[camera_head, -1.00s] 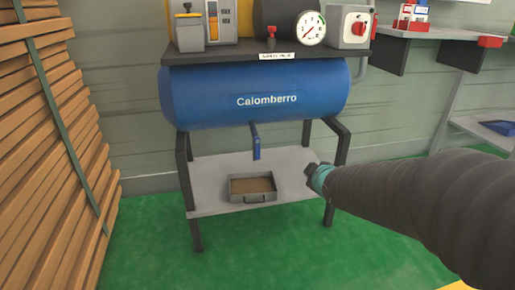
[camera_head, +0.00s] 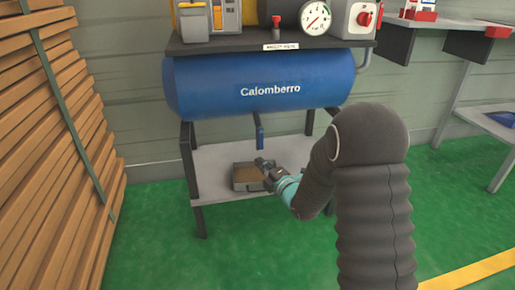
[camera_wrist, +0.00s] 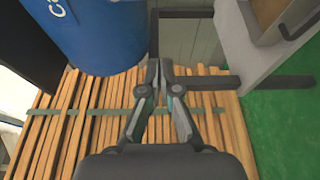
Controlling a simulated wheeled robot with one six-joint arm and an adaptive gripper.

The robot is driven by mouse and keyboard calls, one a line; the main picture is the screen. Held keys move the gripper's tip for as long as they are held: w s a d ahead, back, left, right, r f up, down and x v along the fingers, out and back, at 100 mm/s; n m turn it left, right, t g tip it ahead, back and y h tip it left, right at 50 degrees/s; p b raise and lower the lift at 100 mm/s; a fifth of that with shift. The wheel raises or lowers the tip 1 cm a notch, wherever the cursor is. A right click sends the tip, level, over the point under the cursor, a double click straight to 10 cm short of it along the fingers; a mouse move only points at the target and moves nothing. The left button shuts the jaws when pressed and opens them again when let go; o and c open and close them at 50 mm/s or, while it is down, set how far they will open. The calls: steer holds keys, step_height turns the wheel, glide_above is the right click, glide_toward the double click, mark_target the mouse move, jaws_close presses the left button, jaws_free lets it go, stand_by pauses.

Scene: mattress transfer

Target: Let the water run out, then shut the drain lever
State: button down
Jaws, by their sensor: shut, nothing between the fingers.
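The blue drain lever (camera_head: 260,138) hangs straight down under the middle of the blue Calomberro tank (camera_head: 215,95). My gripper (camera_head: 261,163) is just below the lever in the head view, in front of the shelf. I cannot tell whether it touches the lever. In the wrist view my gripper (camera_wrist: 159,68) is shut and empty, with the tank (camera_wrist: 90,35) at upper left. I cannot make out the lever in the wrist view. No running water is visible.
The grey lower shelf (camera_head: 212,165) and dark stand legs (camera_head: 192,190) surround the space under the tank. A gauge (camera_head: 317,18) and a red-knobbed box (camera_head: 352,20) stand on top. Stacked planks (camera_head: 60,130) are at left. Green floor (camera_head: 170,240) is clear.

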mark_target(261, 139)
steer(key=x, duration=1)
steer(key=shift+w+d+p, duration=0.2)
steer(key=shift+w+d, duration=0.1)
steer(key=shift+d, duration=0.7)
steer(key=shift+w+d+p, duration=0.2)
steer(key=shift+w+d, duration=0.05)
steer(key=shift+d, duration=0.7)
steer(key=shift+f, duration=0.1)
